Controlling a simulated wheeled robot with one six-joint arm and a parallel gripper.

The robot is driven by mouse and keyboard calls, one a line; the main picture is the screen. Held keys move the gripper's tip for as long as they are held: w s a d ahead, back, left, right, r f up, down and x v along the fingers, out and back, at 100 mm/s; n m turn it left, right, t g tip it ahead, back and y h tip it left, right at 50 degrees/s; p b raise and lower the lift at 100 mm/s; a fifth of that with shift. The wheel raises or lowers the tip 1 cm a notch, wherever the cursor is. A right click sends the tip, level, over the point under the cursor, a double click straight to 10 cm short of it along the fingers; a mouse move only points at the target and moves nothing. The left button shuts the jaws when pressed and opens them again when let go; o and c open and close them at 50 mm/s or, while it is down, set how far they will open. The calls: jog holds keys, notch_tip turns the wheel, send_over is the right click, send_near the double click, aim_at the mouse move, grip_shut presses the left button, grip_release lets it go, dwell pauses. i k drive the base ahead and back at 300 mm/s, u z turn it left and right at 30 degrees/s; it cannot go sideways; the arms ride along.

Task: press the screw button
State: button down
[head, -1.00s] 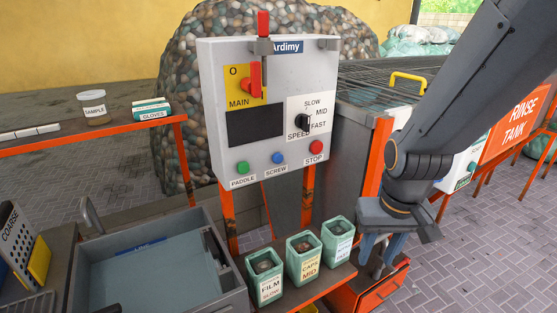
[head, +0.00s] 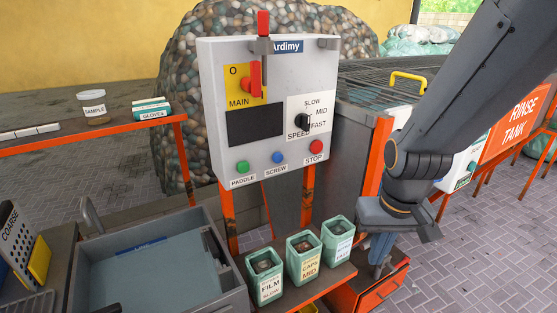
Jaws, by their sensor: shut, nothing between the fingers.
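The blue screw button (head: 277,158) is on the lower front of the grey control panel (head: 215,90), above a label reading SCREW. It sits between the green paddle button (head: 242,167) and the red stop button (head: 316,147). My gripper (head: 376,272) is at the lower right, pointing down, with its blue fingers shut and empty. It is below and to the right of the panel, well apart from the screw button. Nothing covers the button.
Three green containers (head: 304,259) stand on a shelf below the panel, left of my gripper. A grey basin (head: 150,280) is at the lower left. A red lever (head: 256,80) sticks out from the panel's upper part. A speed knob (head: 303,121) is at its right.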

aim_at(277, 158)
jog(key=u, duration=2.35)
jog(key=k, duration=0.95)
jog(key=z, duration=0.75)
jog(key=i, duration=0.5)
jog(key=z, duration=0.05)
